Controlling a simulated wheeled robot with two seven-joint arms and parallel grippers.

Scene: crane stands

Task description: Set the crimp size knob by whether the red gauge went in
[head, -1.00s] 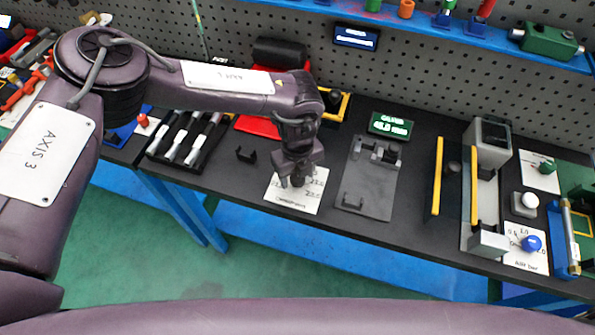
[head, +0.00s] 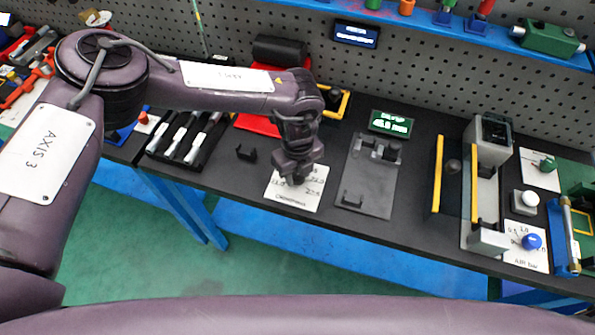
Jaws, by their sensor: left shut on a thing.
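My left gripper (head: 298,180) points down over a white card with printed numbers (head: 287,199) on the dark bench. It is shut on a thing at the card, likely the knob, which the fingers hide. A red gauge is not clearly seen; a red object (head: 258,126) lies behind my left arm. A tray of several silver-and-black rods (head: 190,139) is at the left. A grey plate with a small fixture (head: 368,190) lies right of the card. A small green-lit display (head: 390,122) stands behind it. My right gripper is not in view.
Yellow bars (head: 437,175) and a grey press-like device (head: 488,150) stand to the right. Further right are a white button (head: 529,199) and a blue knob (head: 531,241) on a card. A small black bracket (head: 246,153) stands left of the card. A pegboard with a blue shelf is behind.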

